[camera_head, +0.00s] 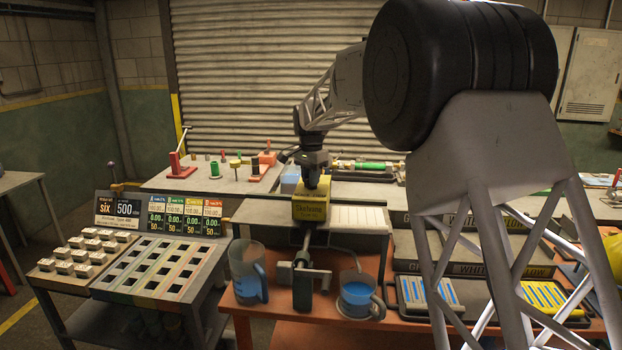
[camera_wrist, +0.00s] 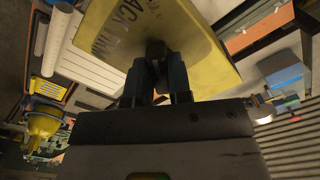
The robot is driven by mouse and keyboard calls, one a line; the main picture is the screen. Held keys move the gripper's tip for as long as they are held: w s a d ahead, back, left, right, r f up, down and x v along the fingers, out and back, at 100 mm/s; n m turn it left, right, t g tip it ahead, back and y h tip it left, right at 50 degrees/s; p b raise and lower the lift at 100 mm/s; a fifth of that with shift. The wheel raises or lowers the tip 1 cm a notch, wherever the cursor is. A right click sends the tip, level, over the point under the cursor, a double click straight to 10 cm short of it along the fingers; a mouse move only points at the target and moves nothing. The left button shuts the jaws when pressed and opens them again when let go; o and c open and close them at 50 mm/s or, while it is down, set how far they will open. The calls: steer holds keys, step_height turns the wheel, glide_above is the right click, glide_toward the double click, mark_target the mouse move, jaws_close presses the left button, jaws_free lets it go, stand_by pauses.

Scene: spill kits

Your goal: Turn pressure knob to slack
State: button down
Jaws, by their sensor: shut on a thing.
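My gripper (camera_head: 312,183) points down at the top of a yellow box (camera_head: 310,209) with dark lettering, in the middle of the head view. In the head view the gripper hides the knob.
A jug (camera_head: 247,275) and a mug of blue liquid (camera_head: 358,298) stand in front of the box, with a dark pipe fitting (camera_head: 302,278) between them. A slotted rack (camera_head: 160,268) is at left. Trays with blue and yellow strips lie at right.

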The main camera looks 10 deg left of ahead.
stand_by(0.4)
steer(key=c, duration=1)
jaws_free()
steer(key=shift+c, duration=0.2)
steer(key=shift+r, duration=3.95)
